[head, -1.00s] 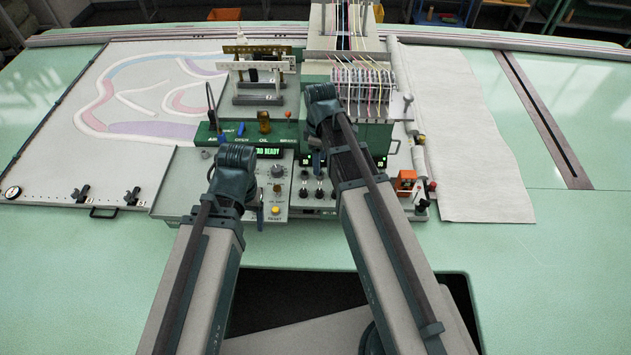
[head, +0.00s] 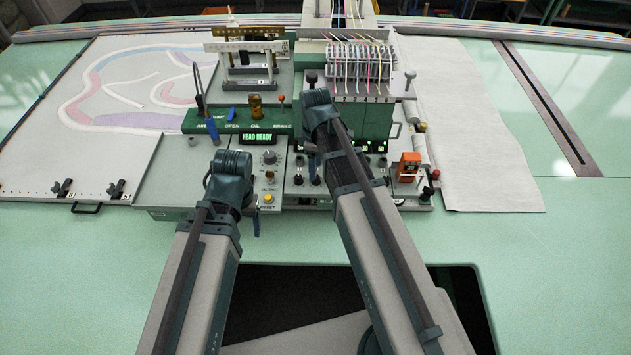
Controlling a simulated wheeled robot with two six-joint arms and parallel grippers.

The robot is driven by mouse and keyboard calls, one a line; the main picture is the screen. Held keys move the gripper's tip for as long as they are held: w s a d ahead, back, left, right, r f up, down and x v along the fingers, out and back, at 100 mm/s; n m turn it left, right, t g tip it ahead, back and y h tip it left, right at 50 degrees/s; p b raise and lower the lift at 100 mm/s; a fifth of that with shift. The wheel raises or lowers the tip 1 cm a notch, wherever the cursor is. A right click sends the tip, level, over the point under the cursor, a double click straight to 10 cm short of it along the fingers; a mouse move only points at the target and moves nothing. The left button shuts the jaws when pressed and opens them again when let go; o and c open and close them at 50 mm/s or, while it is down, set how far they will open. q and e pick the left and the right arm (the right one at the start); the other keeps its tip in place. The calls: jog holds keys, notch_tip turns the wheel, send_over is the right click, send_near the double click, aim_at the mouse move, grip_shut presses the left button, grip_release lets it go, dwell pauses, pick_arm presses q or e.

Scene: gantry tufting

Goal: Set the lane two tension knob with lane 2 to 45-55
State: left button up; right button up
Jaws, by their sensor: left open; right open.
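The lane panel sits at centre, with dark tension knobs (head: 298,180) low on it and green number displays (head: 367,148) above. Two displays right of my arm seem to read 50. My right arm covers the middle of the panel, so I cannot tell which knob is lane two's or read its display. My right gripper (head: 312,156) points down over the left part of the lane panel and is open; contact with a knob cannot be made out. My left gripper (head: 255,222) is open near the panel's front edge, by the yellow reset button; its fingers are mostly hidden.
A green display (head: 257,139) reads HEAD READY, above a large grey dial (head: 269,158). Coloured yarns run over a rack (head: 360,62) behind the lane panel. An orange box (head: 408,165) stands at right. The green table is clear in front on both sides.

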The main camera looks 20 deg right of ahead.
notch_tip(320, 180, down, 4)
jog(key=b, duration=0.3)
jog(key=shift+f, duration=0.1)
jog(key=shift+c, duration=0.3)
grip_shut()
